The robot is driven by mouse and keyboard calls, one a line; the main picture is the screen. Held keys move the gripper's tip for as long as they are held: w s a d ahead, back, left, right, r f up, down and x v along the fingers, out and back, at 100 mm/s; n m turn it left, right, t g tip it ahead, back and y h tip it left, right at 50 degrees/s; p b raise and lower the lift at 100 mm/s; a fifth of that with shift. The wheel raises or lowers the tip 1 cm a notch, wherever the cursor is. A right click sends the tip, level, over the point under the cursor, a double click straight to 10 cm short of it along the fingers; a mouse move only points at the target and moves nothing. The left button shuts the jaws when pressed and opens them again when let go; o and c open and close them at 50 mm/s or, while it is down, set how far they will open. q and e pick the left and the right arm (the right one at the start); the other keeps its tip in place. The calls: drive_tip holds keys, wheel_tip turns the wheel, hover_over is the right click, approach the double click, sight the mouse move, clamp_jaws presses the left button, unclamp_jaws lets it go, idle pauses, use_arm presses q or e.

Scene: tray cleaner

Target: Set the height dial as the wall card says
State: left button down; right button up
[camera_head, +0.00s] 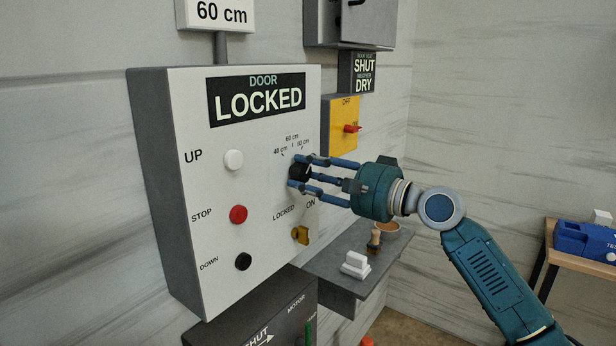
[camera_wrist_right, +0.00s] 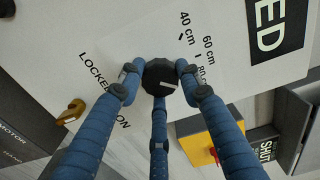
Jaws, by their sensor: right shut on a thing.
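The height dial (camera_head: 299,171) is a black knob on the white control box, with marks for 40, 60 and 80 cm above it. My right gripper (camera_head: 303,174) has its blue fingers closed around the knob. In the right wrist view the dial (camera_wrist_right: 158,72) sits between the fingertips. A short white line shows on its face, roughly toward the 80 cm side; the exact setting is hard to tell. The wall card (camera_head: 208,12) above the box reads 60 cm. My left gripper is out of view.
The control box (camera_head: 182,210) also bears UP (camera_head: 233,160), STOP (camera_head: 238,214) and DOWN (camera_head: 243,262) buttons and a yellow LOCKED/ON key switch (camera_head: 300,235). Its sign (camera_head: 257,98) reads DOOR LOCKED. A yellow switch box (camera_head: 340,112) and a grey shelf (camera_head: 335,272) are nearby.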

drive_tip(key=n+b, duration=0.2)
drive_tip(key=n, duration=0.2)
drive_tip(key=shift+f, duration=0.2)
drive_tip(key=shift+r+n+b, duration=0.1)
drive_tip(key=shift+n+b, duration=0.7)
drive_tip(key=shift+n, duration=1.1)
drive_tip(key=o, duration=1.1)
drive_tip(key=shift+o, duration=0.2)
drive_tip(key=v, duration=1.2)
